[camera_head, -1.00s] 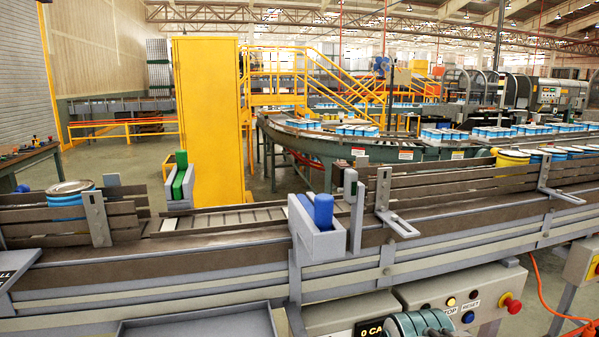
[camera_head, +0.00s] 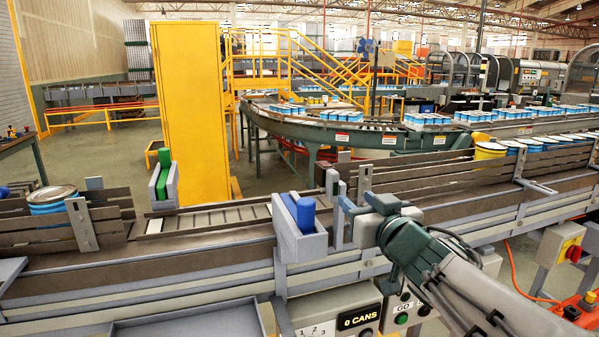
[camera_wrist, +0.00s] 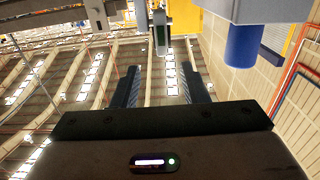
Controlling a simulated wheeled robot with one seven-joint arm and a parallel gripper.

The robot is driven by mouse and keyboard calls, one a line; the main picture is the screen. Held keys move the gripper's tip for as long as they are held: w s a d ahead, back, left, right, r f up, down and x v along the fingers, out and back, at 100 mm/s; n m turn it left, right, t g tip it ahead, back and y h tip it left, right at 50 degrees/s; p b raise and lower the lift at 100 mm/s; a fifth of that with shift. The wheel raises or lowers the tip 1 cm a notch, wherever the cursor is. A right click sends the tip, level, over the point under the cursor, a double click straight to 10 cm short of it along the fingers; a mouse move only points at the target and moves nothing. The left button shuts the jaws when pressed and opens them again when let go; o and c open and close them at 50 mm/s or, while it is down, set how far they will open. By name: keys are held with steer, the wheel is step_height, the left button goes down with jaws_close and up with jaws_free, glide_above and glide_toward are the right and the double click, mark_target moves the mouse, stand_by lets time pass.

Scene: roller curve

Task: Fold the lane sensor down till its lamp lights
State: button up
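An upright grey bar with a small dark spot on its head (camera_head: 333,184), at the near lane edge, looks like the lane sensor. I see no lit lamp on it. A grey bracket (camera_head: 364,183) stands just right of it. My gripper (camera_head: 352,205) is just right of the bar's lower part, fingers pointing left; contact cannot be told. In the wrist view the gripper (camera_wrist: 160,68) has its fingers apart with nothing between them.
Slatted guard rails (camera_head: 440,180) line the lane at right. A yellow cabinet (camera_head: 188,110) stands behind. A "0 CANS" display (camera_head: 358,319) and an empty grey tray (camera_head: 185,325) are in front.

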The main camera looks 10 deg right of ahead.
mark_target(329, 176)
steer(key=w+a, duration=0.1)
steer(key=w, duration=0.3)
steer(key=w+a, duration=0.1)
steer(key=w, duration=0.8)
steer(key=shift+w+a+r, duration=0.1)
steer(key=shift+w+a, duration=0.15)
steer(key=shift+a, duration=0.15)
jaws_close()
